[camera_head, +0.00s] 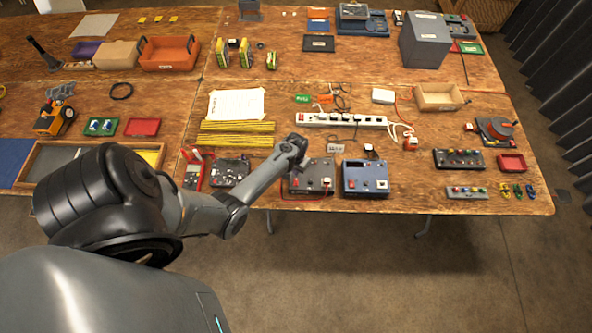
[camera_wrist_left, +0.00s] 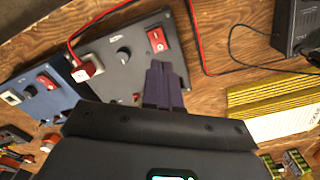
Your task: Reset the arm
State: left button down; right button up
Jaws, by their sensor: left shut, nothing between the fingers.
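My left arm comes in from the left in the head view. Its gripper (camera_head: 304,163) is over the rear edge of a grey control box (camera_head: 308,178). In the left wrist view the dark fingers (camera_wrist_left: 163,82) are together and empty, in front of the grey box's panel (camera_wrist_left: 123,58). The fingertips appear just below its red rocker switch (camera_wrist_left: 157,40); I cannot tell whether they touch it. A knob and a red-and-white plug (camera_wrist_left: 86,70) also show on the panel. My right gripper is not in view.
A blue box (camera_head: 365,178) stands right of the grey one, and a dark device (camera_head: 229,172) with leads to its left. Yellow sticks (camera_head: 236,134) and a power strip (camera_head: 340,120) lie behind. Red and black cables cross the wood. Bare tabletop (camera_head: 420,205) shows at front right.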

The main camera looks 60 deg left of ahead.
pick_arm(q)
jog(key=shift+r, duration=0.3)
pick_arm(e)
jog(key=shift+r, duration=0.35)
